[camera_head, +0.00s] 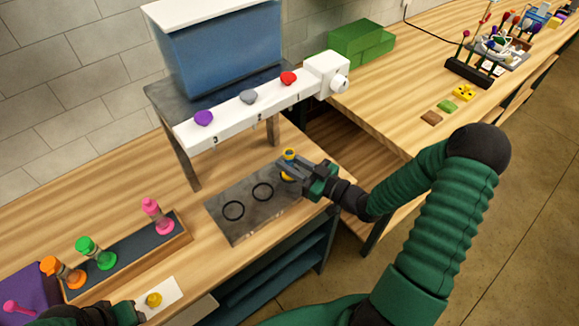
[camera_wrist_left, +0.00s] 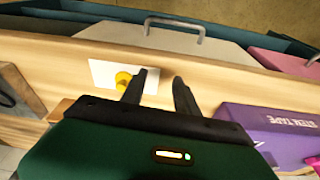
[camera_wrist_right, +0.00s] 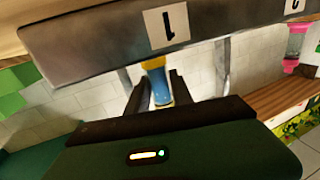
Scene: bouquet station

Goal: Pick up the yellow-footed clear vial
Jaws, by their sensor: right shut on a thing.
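The yellow-footed vial (camera_head: 289,154) is upright between the fingers of my right gripper (camera_head: 288,170), at the right end of the grey plate (camera_head: 232,229). Its yellow top and some yellow at its bottom show in the head view. In the right wrist view the vial (camera_wrist_right: 161,88) stands between the two fingers of that gripper (camera_wrist_right: 161,88), with a yellow part above and blue in its body. My right gripper is shut on it. My left gripper (camera_wrist_left: 157,82) is open and empty, its fingers apart in front of a white card with a yellow knob (camera_wrist_left: 123,80).
A dispenser with a white bar (camera_head: 245,110) and purple, grey and red knobs stands above the plate. A rack (camera_head: 130,257) with orange, green and pink vials is at the left. A purple box (camera_wrist_left: 262,130) is near my left gripper.

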